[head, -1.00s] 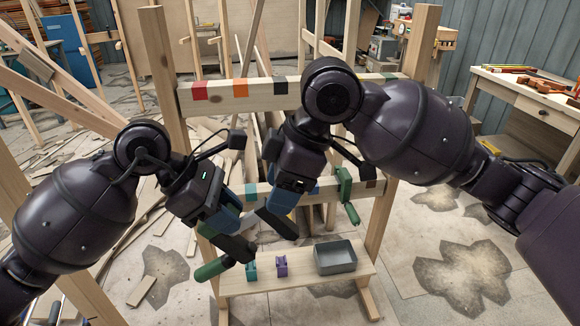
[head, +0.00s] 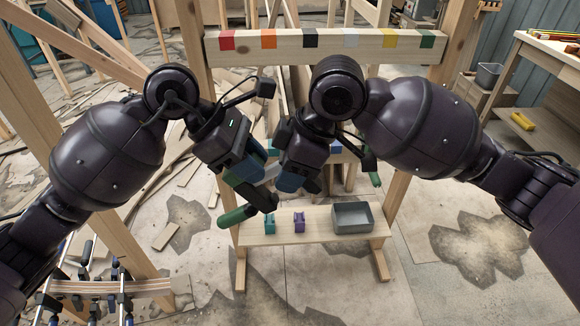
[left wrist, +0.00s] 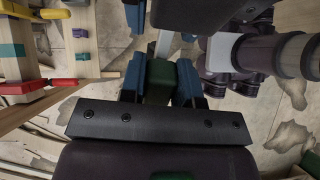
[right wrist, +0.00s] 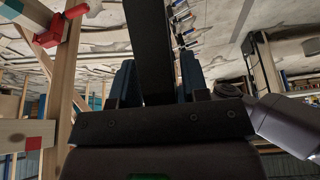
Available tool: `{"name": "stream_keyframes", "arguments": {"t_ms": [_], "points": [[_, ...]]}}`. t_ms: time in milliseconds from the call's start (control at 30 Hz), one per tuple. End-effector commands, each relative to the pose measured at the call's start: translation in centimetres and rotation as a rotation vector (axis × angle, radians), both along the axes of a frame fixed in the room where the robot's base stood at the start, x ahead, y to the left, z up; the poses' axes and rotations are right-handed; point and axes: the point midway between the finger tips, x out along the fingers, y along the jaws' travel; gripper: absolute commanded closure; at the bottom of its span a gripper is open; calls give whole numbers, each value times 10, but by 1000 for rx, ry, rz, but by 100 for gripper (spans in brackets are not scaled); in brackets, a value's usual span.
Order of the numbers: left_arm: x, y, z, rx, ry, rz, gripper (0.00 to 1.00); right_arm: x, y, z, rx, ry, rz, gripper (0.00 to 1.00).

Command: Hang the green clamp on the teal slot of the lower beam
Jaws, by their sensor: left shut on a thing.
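My left gripper (left wrist: 160,88) is shut on the green clamp (left wrist: 160,78), seen between its blue fingers in the left wrist view. The clamp's green handle (head: 237,216) sticks out below that gripper in the head view. My right gripper (right wrist: 158,80) is close beside it, its blue fingers apart around a dark bar that I cannot identify. The lower beam (head: 348,157) is mostly hidden behind my grippers in the head view. A teal patch (left wrist: 12,50) shows on wood at the left of the left wrist view.
The upper beam (head: 330,47) carries several coloured patches. A low bench (head: 320,224) holds a teal block (head: 269,223), a purple block (head: 299,221) and a grey tray (head: 352,217). A red-handled thing (left wrist: 75,82) is near the wood in the left wrist view. Wood scraps litter the floor.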

Motion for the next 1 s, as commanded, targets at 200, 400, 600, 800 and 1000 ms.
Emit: {"name": "stream_keyframes", "arguments": {"t_ms": [200,400,600,800,1000], "points": [[0,0,1,-2,-3,0,100,0,0,1,0,-1,0,92],[0,0,1,-2,-2,-1,66,0,0,2,2,-3,1,100],[0,0,1,-1,-1,0,41,0,0,2,2,-2,0,100],[0,0,1,0,-1,0,41,0,0,2,2,-2,0,100],[1,6,8,1,-3,1,41,0,0,2,2,-2,0,100]]}}
